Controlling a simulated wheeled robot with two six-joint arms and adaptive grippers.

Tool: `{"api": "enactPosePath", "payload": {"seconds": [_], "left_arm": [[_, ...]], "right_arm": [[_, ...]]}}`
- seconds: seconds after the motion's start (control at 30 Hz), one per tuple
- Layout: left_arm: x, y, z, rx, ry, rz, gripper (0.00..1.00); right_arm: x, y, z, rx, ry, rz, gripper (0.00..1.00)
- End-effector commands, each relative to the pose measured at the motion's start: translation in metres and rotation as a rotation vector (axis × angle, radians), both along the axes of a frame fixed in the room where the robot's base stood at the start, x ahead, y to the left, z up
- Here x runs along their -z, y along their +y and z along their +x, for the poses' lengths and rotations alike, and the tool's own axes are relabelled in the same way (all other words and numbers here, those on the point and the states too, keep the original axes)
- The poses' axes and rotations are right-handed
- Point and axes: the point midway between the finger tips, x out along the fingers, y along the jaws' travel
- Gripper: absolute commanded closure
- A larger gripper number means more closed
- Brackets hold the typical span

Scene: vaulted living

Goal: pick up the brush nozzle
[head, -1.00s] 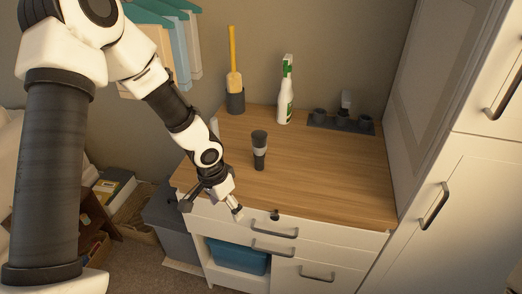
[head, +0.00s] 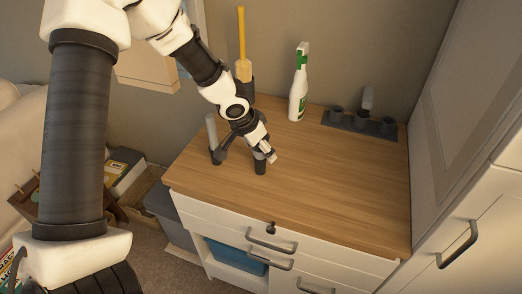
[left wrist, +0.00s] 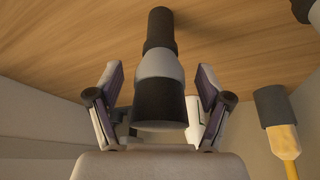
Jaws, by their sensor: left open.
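The brush nozzle (head: 261,167), a dark upright cylinder with a pale grey middle, stands on the wooden countertop (head: 320,190). In the head view my left gripper (head: 266,152) covers most of it, and only its dark lower part shows. In the left wrist view the nozzle (left wrist: 158,75) lies between the two fingers of the open left gripper (left wrist: 160,95), its wide dark end toward the palm. A gap shows between it and each finger. My right gripper is not in view.
A white spray bottle (head: 299,85) and a dark holder rack (head: 360,122) stand at the back. A yellow-handled brush (head: 242,45) stands behind my arm. A pale cylinder (head: 212,128) is at the countertop's left edge. The front and right of the countertop are clear.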

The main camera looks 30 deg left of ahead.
Motion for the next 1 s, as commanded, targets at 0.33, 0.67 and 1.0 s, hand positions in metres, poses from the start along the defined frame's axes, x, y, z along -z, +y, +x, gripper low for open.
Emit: {"api": "enactPosePath", "payload": {"seconds": [0.33, 0.67, 1.0], "left_arm": [[0.007, -0.001, 0.003, -0.001, -0.001, -0.002, 0.50], [0.008, -0.001, 0.002, 0.000, 0.001, -0.002, 0.88], [-0.006, -0.003, 0.003, 0.000, 0.002, 0.000, 0.88]], "right_arm": [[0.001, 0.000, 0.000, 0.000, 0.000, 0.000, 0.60], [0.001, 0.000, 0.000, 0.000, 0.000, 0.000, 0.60], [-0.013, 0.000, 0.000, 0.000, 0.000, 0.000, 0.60]]}}
